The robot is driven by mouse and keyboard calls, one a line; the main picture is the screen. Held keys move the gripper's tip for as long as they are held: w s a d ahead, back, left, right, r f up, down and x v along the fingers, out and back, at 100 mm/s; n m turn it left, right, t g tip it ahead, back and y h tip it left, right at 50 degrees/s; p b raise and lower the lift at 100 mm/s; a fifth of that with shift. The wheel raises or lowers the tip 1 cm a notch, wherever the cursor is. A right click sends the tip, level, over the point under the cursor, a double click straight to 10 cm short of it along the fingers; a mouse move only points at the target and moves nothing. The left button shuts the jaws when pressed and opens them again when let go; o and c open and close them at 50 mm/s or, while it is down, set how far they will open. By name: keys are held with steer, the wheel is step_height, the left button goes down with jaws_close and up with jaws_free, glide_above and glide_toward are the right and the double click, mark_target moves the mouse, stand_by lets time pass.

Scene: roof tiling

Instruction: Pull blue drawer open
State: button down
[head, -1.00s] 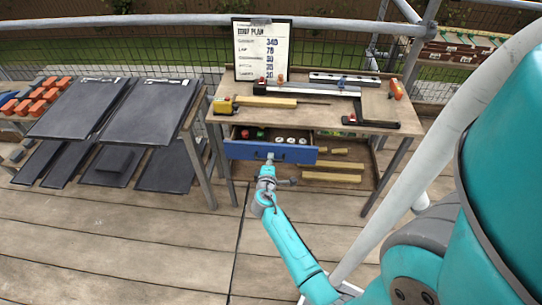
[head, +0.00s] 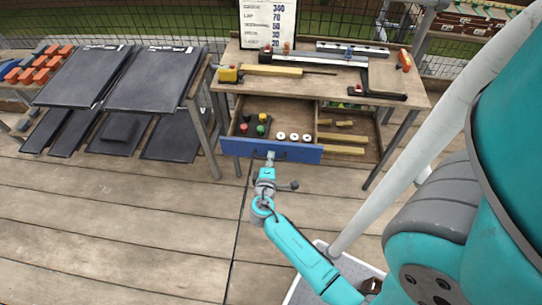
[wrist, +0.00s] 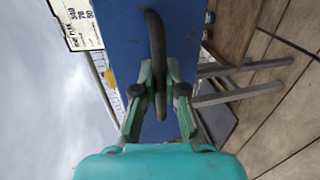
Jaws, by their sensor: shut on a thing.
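The blue drawer (head: 238,148) stands pulled out from the wooden workbench (head: 225,83), and its inside shows from above. Its front also fills much of the wrist view (wrist: 115,30). A dark bar handle (wrist: 155,40) is fixed to the drawer front. My gripper (head: 270,158) is at the middle of the drawer front. In the wrist view, my gripper (wrist: 159,88) has its two fingers closed around the handle, one on each side. The drawer holds red, green and yellow small items (head: 262,130) and several white rolls or discs (head: 294,136).
Beside the drawer, an open compartment holds wooden pieces (head: 342,137). A rack with dark tiles (head: 150,78) stands left. The plank floor (head: 150,215) in front is clear.

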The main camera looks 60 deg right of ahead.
steer(key=c, duration=1.2)
jaws_free()
steer(key=shift+a, duration=0.1)
steer(key=v, duration=1.1)
steer(key=shift+s+a, duration=0.2)
steer(key=shift+a, duration=0.15)
